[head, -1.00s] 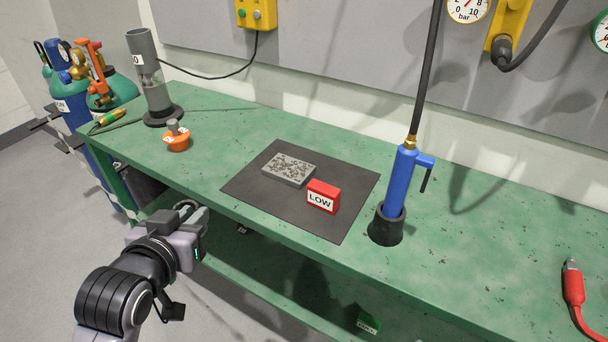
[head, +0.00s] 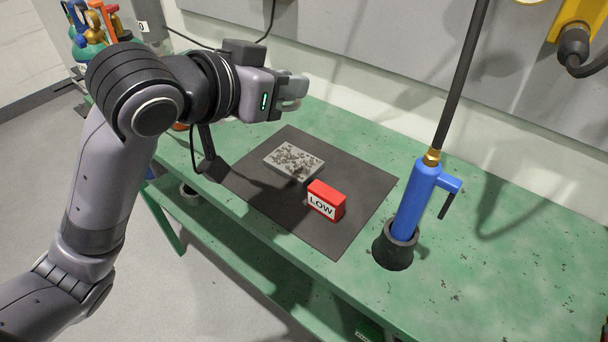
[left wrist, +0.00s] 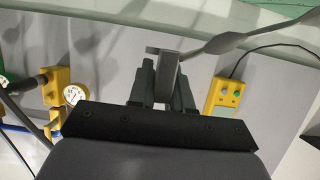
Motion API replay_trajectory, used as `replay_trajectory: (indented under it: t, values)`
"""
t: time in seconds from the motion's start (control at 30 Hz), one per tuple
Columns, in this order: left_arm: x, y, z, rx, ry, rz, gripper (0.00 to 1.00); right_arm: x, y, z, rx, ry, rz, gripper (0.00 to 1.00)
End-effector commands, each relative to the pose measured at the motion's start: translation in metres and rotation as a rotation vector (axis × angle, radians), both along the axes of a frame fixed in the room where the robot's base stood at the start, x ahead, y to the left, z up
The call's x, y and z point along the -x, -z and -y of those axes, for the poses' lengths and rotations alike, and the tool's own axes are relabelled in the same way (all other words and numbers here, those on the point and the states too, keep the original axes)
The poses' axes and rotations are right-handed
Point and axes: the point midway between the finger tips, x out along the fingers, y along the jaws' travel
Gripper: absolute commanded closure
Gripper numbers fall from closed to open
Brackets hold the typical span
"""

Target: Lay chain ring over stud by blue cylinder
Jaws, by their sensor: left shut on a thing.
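My left gripper (head: 290,94) is above the back of the green bench, pointing right. In the left wrist view its fingers (left wrist: 163,88) are closed on a flat grey piece, which I take for the chain ring (left wrist: 168,72), seen edge-on. A twisted grey strip like a chain (left wrist: 235,42) runs from it to the upper right. The held piece cannot be made out in the head view. Gas cylinders (head: 84,50) stand at the far left, mostly hidden by my arm; the blue one is barely visible. I cannot see the stud. My right gripper is not in view.
On the bench, a dark mat (head: 335,238) holds a grey speckled block (head: 292,162) and a red LOW block (head: 326,200). A blue tool (head: 415,202) stands in a black holder. A yellow control box (left wrist: 224,98) is on the wall.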

Motion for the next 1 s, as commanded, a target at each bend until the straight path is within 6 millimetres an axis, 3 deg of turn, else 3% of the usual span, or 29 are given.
replay_trajectory:
  t: [0.1,0.4,1.0]
  values:
    - [0.001,0.036,0.0,-0.004,-0.001,-0.009,1.0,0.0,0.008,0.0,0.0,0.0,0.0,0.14]
    - [0.001,0.115,-0.001,-0.003,-0.001,-0.006,1.0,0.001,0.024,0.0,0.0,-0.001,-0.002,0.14]
    - [0.0,0.186,-0.001,-0.001,-0.001,0.001,1.0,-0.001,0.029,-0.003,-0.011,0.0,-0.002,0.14]
